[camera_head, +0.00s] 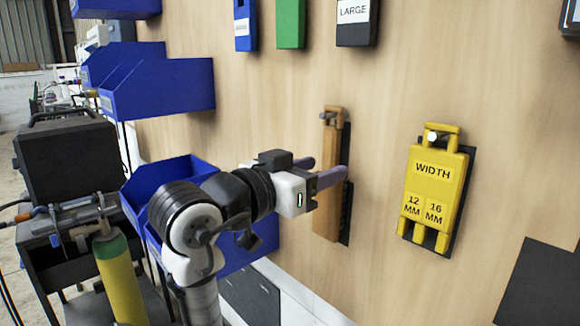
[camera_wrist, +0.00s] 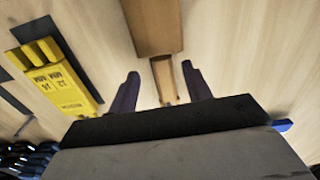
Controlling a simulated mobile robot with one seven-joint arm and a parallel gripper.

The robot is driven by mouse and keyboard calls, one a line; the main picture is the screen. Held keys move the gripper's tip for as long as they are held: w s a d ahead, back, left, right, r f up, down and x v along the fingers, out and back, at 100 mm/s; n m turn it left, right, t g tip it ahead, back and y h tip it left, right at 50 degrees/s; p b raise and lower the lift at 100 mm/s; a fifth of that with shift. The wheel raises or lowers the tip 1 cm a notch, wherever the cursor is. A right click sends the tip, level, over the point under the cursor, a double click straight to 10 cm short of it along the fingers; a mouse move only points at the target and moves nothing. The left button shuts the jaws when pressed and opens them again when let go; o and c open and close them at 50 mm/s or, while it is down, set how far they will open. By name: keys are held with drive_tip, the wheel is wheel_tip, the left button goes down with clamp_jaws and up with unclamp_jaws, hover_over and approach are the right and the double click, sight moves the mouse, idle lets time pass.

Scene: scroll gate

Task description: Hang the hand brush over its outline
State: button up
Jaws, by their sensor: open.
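The hand brush (camera_head: 329,205) is a long brown wooden piece with a loop at its top, upright against the wooden board. A peg shows at the loop, and the loop appears to hang on it. Its dark outline (camera_head: 346,190) shows along the brush's right side. In the wrist view the brush body (camera_wrist: 153,28) is at the top centre, with its narrower loop end toward me. My gripper (camera_head: 328,168) is open, its fingers at the brush's upper part; the wrist view shows the fingers (camera_wrist: 160,73) apart on either side of the loop end. Contact cannot be told.
A yellow width gauge (camera_head: 436,190) hangs to the right over its own dark outline. Blue bins (camera_head: 160,88) are fixed at the left, with another blue bin behind my arm. Blue, green and black items (camera_head: 357,22) hang above. Bare board lies between the brush and gauge.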

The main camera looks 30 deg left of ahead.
drive_tip(key=shift+p+x, duration=0.3)
drive_tip(key=shift+x, duration=1.05)
drive_tip(key=shift+c, duration=0.3)
clamp_jaws()
drive_tip(key=shift+o, duration=0.3)
unclamp_jaws()
